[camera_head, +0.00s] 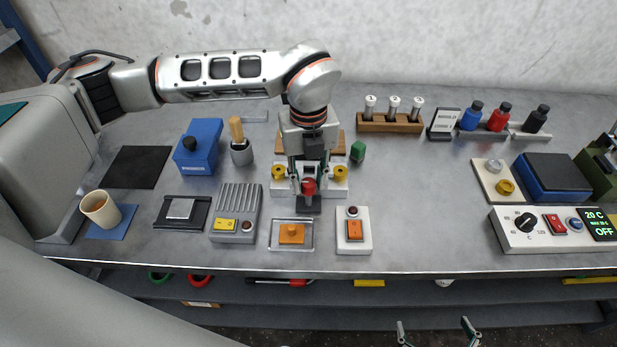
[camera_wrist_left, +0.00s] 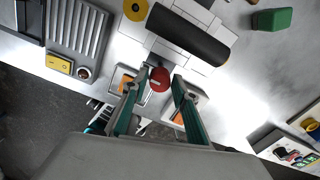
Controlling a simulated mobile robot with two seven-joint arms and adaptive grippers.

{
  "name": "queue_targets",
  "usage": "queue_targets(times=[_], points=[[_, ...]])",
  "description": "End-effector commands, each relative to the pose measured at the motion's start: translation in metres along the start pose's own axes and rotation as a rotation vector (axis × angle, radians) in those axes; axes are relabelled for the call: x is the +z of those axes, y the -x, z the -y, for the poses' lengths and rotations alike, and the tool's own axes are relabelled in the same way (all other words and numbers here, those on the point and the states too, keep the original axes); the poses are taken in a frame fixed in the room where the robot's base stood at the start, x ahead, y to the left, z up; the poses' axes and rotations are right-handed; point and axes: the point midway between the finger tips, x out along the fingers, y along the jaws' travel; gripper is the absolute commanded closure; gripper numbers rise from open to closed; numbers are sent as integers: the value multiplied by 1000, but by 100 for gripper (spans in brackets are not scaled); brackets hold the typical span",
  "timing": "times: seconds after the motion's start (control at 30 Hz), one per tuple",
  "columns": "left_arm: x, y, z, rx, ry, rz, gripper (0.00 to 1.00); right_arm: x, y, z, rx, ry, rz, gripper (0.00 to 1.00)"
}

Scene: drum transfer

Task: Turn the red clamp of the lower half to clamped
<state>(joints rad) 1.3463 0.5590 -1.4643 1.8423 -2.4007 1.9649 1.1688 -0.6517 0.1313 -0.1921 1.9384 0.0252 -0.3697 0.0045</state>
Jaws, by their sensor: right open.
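The red clamp (camera_head: 309,186) is a round red knob at the front of a pale fixture (camera_head: 325,188), above a small dark block (camera_head: 308,205). In the left wrist view the red knob (camera_wrist_left: 159,79) shows between the fingers, with a narrow gap on each side. My left gripper (camera_head: 308,180) points down over it, open around the knob; its fingers (camera_wrist_left: 160,76) also show in the wrist view. A dark cylinder (camera_wrist_left: 188,35) lies just beyond the knob in that view. My right gripper (camera_head: 436,328) is open and empty, below the table's front edge.
Yellow knobs (camera_head: 278,172) (camera_head: 341,172) flank the clamp. In front are a clear tray with an orange block (camera_head: 292,234) and a switch box (camera_head: 354,230). A green block (camera_head: 357,151) stands behind right.

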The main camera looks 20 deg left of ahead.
Motion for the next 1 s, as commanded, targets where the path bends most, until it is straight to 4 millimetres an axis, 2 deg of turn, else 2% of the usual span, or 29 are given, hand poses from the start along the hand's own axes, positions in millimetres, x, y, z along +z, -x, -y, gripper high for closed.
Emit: queue_targets(times=[0.03, 0.07, 0.1, 0.57, 0.8, 1.0], points=[[0, 0, 0, 0, 0, 0, 89, 0, 0, 0, -1, 0, 0, 0], [0, 0, 0, 0, 0, 0, 97, 0, 0, 1, -1, 0, 0, 0], [0, 0, 0, 0, 0, 0, 99, 0, 0, 1, -1, 0, 0, 0], [1, 0, 0, -2, -83, 2, 99, 0, -4, 7, -9, -3, -11, 0], [1, -1, 0, -1, -261, 3, 99, -3, -10, 15, -22, -3, -38, 0], [1, -1, 1, -1, -451, 3, 99, 5, -16, 13, -18, 1, -37, 0]])
